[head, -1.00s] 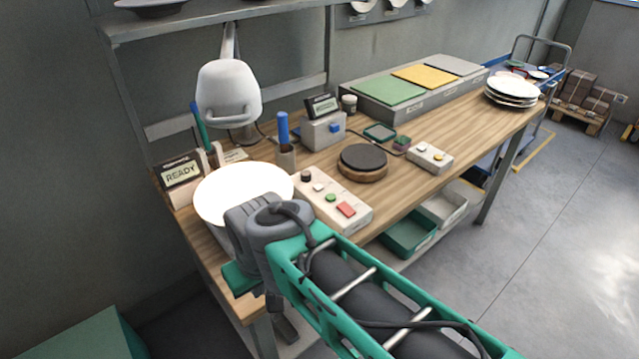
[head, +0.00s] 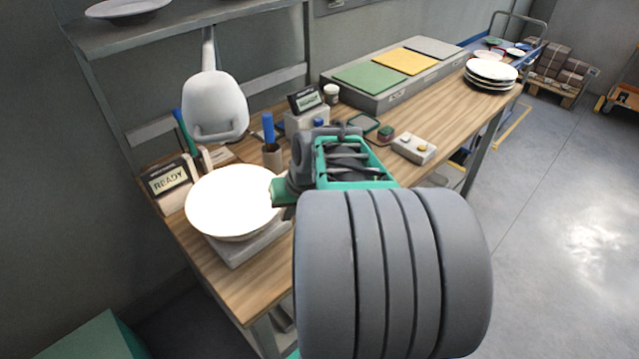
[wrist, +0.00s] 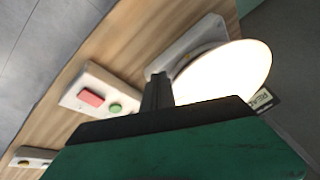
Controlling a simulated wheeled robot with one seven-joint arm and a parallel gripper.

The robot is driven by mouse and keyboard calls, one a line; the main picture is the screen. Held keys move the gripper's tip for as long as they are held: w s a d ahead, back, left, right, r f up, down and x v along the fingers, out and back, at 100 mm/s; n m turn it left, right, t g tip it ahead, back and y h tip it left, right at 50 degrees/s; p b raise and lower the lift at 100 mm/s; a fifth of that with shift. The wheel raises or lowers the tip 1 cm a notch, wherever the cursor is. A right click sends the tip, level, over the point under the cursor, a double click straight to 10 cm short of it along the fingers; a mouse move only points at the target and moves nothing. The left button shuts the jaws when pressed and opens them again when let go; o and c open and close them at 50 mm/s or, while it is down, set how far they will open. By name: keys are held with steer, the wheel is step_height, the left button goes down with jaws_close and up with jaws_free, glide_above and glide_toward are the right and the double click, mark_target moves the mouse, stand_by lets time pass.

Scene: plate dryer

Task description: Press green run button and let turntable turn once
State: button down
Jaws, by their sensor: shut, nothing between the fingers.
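The control box (wrist: 100,92) shows in the wrist view, pale, with a green button (wrist: 115,107) and a red button (wrist: 92,97). In the head view my arm hides this box. The turntable carries a bright white round plate (head: 232,200) above a grey base (head: 250,243); the plate also shows in the wrist view (wrist: 225,72). A display (head: 168,178) beside it reads READY. My gripper (wrist: 158,90) is shut and empty, above the bench between the control box and the plate. I cannot tell its height over the buttons.
A grey lamp-like head (head: 215,103) hangs over the bench behind the plate. A blue-handled tool (head: 268,127) stands in a cup. A second button box (head: 414,148), coloured pads (head: 374,77) and stacked plates (head: 491,73) lie farther right.

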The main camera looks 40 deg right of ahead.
steer(key=w+d+r+m+t+p, duration=0.1)
steer(key=d+r+t, duration=0.1)
steer(key=d, duration=0.5)
steer(key=w+d+r+m+t+p, duration=0.1)
steer(key=w+d+r+t+p, duration=0.1)
steer(key=d, duration=0.5)
steer(key=shift+w+d+r+m+t+y, duration=0.3)
steer(key=shift+r+t, duration=0.1)
steer(key=shift+r, duration=0.3)
step_height(320, 180, down, 9)
steer(key=b, duration=0.6)
steer(key=shift+r, duration=0.1)
steer(key=shift+b, duration=0.3)
steer(key=shift+f, duration=0.45)
